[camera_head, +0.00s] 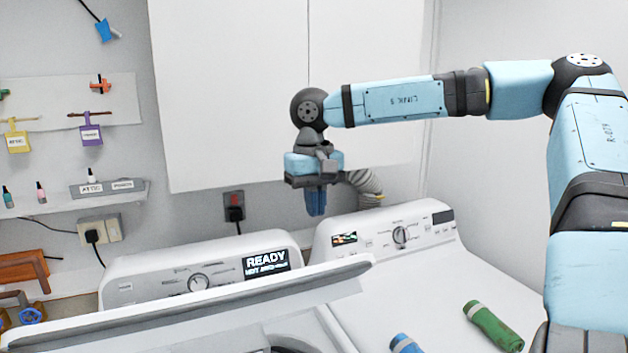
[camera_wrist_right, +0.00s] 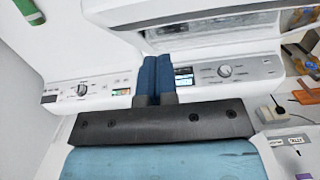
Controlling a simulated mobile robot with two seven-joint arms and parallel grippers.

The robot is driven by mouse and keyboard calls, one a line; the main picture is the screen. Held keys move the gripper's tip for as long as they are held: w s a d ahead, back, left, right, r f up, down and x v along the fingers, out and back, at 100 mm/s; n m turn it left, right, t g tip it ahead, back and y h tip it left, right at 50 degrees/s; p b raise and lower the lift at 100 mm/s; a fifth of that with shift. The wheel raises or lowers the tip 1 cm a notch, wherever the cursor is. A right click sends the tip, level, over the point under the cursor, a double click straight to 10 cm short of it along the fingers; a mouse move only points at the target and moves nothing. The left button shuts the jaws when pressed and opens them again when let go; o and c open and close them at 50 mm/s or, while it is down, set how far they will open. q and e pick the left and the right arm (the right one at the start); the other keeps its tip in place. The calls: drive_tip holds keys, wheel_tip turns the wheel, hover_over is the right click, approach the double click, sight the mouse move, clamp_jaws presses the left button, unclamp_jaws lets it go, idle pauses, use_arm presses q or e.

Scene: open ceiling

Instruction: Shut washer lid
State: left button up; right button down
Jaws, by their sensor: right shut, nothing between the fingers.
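The washer is the white machine on the left, with its control panel (camera_head: 190,285) and a lit display reading READY. Its white lid (camera_head: 200,305) stands raised, seen nearly edge-on in the head view, with part of the dark drum opening (camera_head: 285,348) below it. The lid also shows at the top of the right wrist view (camera_wrist_right: 200,15). My right gripper (camera_head: 316,212) is shut and empty, pointing down behind the lid, above the gap between the two control panels. Its blue fingers (camera_wrist_right: 157,72) are pressed together in the right wrist view. My left gripper is not in view.
A white dryer (camera_head: 440,290) stands right of the washer, with a green bottle (camera_head: 493,325) and a blue one (camera_head: 405,343) on top. A ribbed hose (camera_head: 364,184) and wall socket (camera_head: 234,207) are behind. White cabinets (camera_head: 240,90) hang above. A shelf (camera_head: 90,200) is at left.

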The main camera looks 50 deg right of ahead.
sight(322, 262)
drive_tip(key=f, duration=0.2)
drive_tip(key=s+f+p, duration=0.1)
drive_tip(key=f, duration=0.1)
drive_tip(key=s+a+f+p, duration=0.1)
drive_tip(key=f, duration=0.1)
drive_tip(key=shift+s+a, duration=0.1)
drive_tip(key=shift+s, duration=0.05)
drive_tip(key=shift+s+a+f, duration=0.15)
drive_tip(key=shift+s+f, duration=0.1)
drive_tip(key=shift+s, duration=0.1)
drive_tip(key=shift+w+f, duration=0.1)
